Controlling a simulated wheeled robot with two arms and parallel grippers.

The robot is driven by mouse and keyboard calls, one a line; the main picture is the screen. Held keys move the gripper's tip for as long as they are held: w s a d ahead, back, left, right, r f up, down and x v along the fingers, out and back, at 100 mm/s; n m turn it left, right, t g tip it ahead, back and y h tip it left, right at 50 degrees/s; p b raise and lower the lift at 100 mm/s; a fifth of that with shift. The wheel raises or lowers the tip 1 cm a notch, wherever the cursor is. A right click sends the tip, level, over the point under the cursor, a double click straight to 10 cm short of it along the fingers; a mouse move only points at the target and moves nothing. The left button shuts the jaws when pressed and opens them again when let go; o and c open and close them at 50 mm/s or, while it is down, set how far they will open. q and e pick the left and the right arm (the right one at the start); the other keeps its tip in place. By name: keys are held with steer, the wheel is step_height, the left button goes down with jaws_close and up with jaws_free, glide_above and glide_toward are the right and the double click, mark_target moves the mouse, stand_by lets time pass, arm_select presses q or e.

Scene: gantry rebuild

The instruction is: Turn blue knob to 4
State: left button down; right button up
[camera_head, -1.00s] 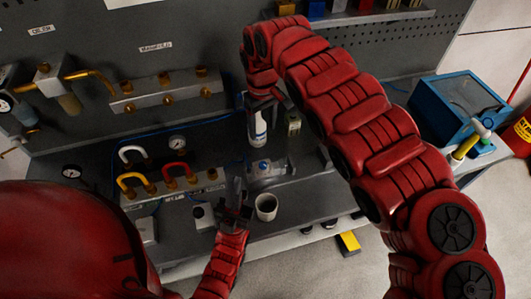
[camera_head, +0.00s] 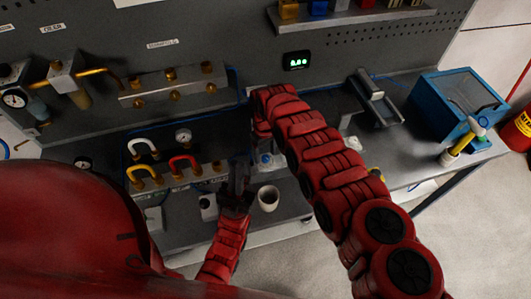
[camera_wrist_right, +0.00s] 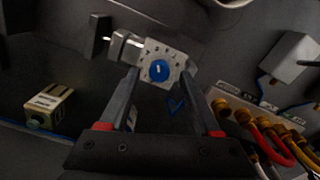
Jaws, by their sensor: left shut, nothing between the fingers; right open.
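The blue knob (camera_wrist_right: 159,70) sits on a pale dial plate (camera_wrist_right: 172,55) with marks around it, on a metal valve block (camera_wrist_right: 126,47). A pale pointer line shows on the knob, but the marks are too small to read. In the right wrist view my right gripper (camera_wrist_right: 163,92) is open, with its fingers on either side of the dial plate; I cannot tell if they touch it. In the head view the knob (camera_head: 265,158) shows beneath my right arm, whose gripper is mostly hidden. My left gripper (camera_head: 238,172) is shut and empty, just left of the knob.
A white cup (camera_head: 268,198) stands near the bench's front edge, close to both grippers. White, yellow and red handles (camera_head: 184,164) sit on a manifold to the left. A green-lit display (camera_head: 296,61) is on the back panel. A blue box (camera_head: 456,100) stands at right.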

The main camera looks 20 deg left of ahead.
steer(key=shift+f, duration=0.55)
jaws_close()
